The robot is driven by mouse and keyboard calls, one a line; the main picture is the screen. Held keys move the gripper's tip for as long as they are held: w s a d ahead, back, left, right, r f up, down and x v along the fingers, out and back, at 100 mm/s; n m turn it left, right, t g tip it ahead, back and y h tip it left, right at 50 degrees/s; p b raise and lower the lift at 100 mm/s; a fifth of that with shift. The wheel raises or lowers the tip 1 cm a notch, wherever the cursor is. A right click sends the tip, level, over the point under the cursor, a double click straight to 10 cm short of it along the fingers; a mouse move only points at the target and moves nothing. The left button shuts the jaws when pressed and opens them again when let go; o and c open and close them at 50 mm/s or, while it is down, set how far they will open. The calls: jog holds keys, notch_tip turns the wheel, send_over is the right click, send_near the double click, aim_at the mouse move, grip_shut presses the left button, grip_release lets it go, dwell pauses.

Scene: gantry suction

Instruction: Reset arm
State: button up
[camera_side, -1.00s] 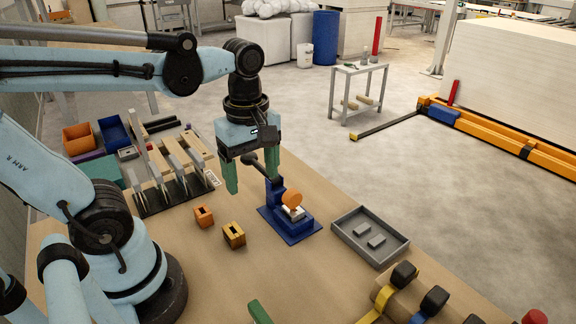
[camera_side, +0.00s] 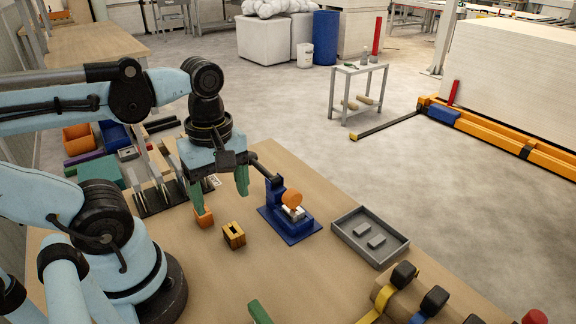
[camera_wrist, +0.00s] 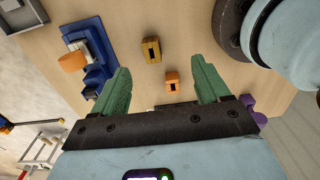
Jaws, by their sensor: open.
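My gripper (camera_side: 220,184) has two green fingers, spread apart with nothing between them. In the side view it hangs above the wooden table (camera_side: 290,262), over the row of upright tools and behind the small blocks. In the wrist view the gripper (camera_wrist: 160,85) shows its fingers on both sides of an orange block (camera_wrist: 172,84). The orange block (camera_side: 203,217) is partly hidden by a finger in the side view. A yellow slotted block (camera_side: 233,236) sits beside it. A blue press-like fixture (camera_side: 290,226) with an orange knob stands to the right of the gripper.
Orange (camera_side: 77,134) and blue (camera_side: 113,134) bins stand behind on the left. Strapped bars (camera_side: 432,300) lie at the front right.

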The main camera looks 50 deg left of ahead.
jog(key=shift+w, duration=0.1)
jog(key=w+m+t, duration=0.7)
jog(key=w+m, duration=0.3)
jog(key=m, duration=0.8)
jog(key=shift+w+d+r, duration=0.3)
jog(key=shift+w+d, duration=0.05)
jog(key=shift+w, duration=0.05)
